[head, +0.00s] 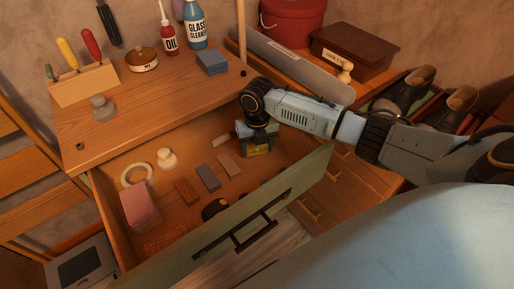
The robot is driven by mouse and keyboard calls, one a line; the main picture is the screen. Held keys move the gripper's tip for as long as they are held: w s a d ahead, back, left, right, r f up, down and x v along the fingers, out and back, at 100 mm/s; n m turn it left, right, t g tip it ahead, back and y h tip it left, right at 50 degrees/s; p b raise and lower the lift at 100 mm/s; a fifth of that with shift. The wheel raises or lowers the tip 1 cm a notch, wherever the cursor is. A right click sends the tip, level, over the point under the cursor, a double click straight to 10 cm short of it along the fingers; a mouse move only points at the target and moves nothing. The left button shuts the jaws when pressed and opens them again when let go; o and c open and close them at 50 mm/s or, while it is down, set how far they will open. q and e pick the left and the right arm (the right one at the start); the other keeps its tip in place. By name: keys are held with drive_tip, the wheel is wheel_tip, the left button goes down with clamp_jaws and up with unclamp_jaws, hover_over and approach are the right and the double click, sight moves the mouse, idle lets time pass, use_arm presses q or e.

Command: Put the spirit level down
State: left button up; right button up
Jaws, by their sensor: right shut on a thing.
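My right gripper (257,133) reaches in from the right and points down over the right end of the open drawer (115,206). It is shut on a small dark green and yellow thing, which I take to be the spirit level (258,149). The gripper and its wrist hide much of it. I cannot tell whether its underside touches the drawer floor. My left gripper is not in view.
The drawer holds a pale ring (124,178), a pink block (140,207), a cream knob (167,158) and several small blocks (208,178). The tabletop (130,110) above carries bottles, a tin and a tool block. Boots (410,88) stand at right.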

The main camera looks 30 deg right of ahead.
drive_tip(key=shift+f, duration=0.1)
drive_tip(key=o, duration=1.1)
drive_tip(key=shift+c, duration=0.2)
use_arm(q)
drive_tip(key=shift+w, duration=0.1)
use_arm(e)
drive_tip(key=shift+r, duration=0.25)
use_arm(q)
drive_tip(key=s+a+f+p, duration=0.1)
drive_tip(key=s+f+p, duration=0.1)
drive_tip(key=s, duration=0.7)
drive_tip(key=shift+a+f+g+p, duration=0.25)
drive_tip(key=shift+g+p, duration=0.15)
drive_tip(key=shift+p, duration=0.25)
use_arm(e)
wheel_tip(320, 180, up, 12)
drive_tip(key=shift+f, duration=0.1)
